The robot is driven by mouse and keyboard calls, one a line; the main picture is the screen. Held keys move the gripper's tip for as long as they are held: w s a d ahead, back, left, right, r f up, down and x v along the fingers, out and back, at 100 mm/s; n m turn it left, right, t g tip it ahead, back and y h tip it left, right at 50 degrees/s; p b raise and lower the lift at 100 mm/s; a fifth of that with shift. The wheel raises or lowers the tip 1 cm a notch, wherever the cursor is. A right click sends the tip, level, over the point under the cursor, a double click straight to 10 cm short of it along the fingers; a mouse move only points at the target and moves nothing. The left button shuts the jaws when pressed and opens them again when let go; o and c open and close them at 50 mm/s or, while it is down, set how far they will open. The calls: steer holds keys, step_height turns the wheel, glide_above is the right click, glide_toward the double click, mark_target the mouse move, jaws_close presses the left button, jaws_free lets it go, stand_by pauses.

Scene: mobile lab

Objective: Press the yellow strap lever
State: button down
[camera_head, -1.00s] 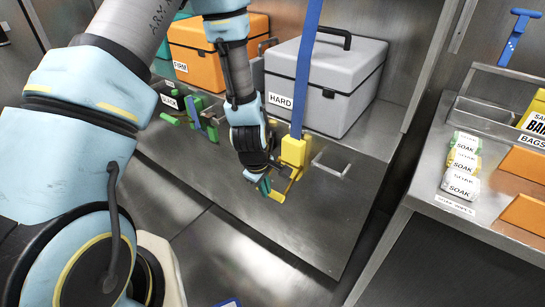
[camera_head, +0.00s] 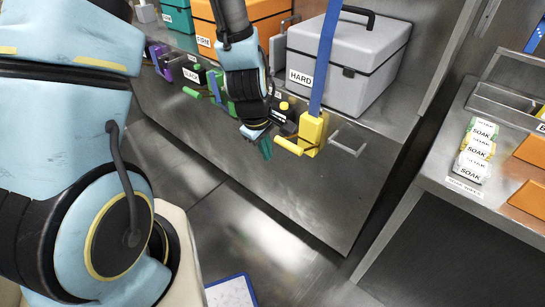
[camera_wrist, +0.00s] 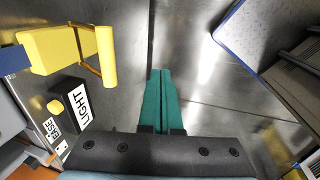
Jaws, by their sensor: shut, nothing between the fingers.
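The yellow strap lever (camera_head: 289,146) is a round bar on side arms, at the bottom of a yellow buckle (camera_head: 312,128) on a blue strap (camera_head: 325,55). In the wrist view the lever bar (camera_wrist: 106,57) stands out from the yellow buckle (camera_wrist: 50,48) at upper left. My gripper (camera_head: 266,150) has teal fingers that are shut and empty. It is just left of the lever in the head view, apart from it. In the wrist view the fingertips (camera_wrist: 160,72) point to bare metal, with a gap to the bar.
A grey box (camera_head: 345,68) labelled HARD stands on the metal bench behind the strap. A black block labelled LIGHT (camera_wrist: 76,100) with a yellow button (camera_wrist: 55,106) sits beside the lever. A metal handle (camera_head: 347,142) is to the right. Green levers (camera_head: 195,92) lie left.

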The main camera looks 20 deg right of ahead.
steer(key=shift+s+a+r, duration=0.25)
steer(key=shift+a+r, duration=0.2)
steer(key=shift+r, duration=0.35)
stand_by(0.5)
steer(key=w+a+r+m+y+p, duration=0.1)
steer(key=a+r+m, duration=0.2)
steer(key=a+r, duration=0.5)
steer(key=w+a+r+m+y+p, duration=0.1)
steer(key=a+r+m, duration=0.3)
steer(key=a, duration=1.2)
step_height(320, 180, up, 4)
steer(key=shift+w+r, duration=0.25)
steer(key=shift+w, duration=0.4)
steer(key=shift+d, duration=0.1)
